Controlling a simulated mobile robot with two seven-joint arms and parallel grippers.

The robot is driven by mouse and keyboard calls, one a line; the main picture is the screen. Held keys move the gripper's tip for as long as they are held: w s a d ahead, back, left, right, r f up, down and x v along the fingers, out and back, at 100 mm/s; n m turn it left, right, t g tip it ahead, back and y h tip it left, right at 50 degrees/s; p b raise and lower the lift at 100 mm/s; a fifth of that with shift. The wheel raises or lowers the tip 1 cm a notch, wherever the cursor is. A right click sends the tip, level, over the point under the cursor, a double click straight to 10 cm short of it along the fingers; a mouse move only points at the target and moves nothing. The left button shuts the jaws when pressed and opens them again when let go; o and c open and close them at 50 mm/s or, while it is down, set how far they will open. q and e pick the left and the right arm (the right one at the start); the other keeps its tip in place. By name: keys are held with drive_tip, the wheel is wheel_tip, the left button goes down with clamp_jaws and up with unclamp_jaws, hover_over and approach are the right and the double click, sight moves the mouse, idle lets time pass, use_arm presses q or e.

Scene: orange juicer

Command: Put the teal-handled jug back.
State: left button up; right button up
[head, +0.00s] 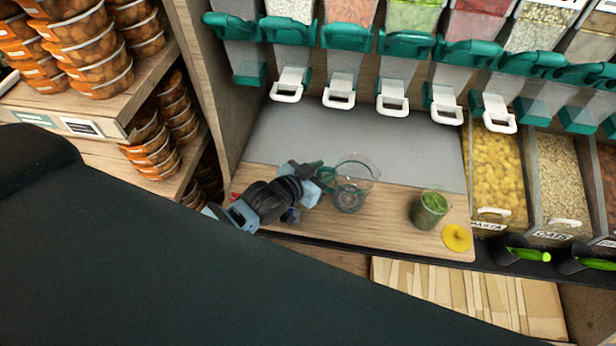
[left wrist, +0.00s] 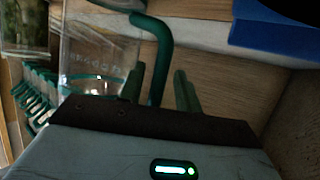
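The clear jug (head: 352,190) with a teal handle stands upright on the wooden counter, below the row of dispensers. My left gripper (head: 318,176) comes in from the left at the jug's handle side. In the left wrist view the jug (left wrist: 95,65) is at the upper left, and its teal handle (left wrist: 162,55) runs down between my two fingers (left wrist: 162,92). The fingers stand apart on either side of the handle, with a gap visible on the right. My right gripper is not in view.
A container of green contents (head: 430,209) and a yellow round piece (head: 456,238) are to the right of the jug. Dispensers with white levers (head: 340,92) hang above. A wooden side panel (head: 215,90) and shelves of orange tubs (head: 85,55) are at left. A grey panel lies behind the jug.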

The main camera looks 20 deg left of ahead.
use_arm(q)
drive_tip(key=v, duration=1.2)
drive_tip(key=shift+p, duration=0.4)
drive_tip(key=shift+w+f, duration=0.1)
drive_tip(key=s+f+n+g+y, duration=0.1)
drive_tip(key=s+f, duration=0.4)
drive_tip(key=s, duration=0.3)
drive_tip(key=s+f+g+y, duration=0.1)
drive_tip(key=s+f+g, duration=0.1)
drive_tip(key=s+f, duration=0.3)
drive_tip(key=s+a+f+n+g+y, duration=0.1)
drive_tip(key=s+f, duration=0.4)
drive_tip(key=s, duration=0.7)
drive_tip(key=shift+f+n, duration=0.3)
drive_tip(key=shift+f, duration=0.05)
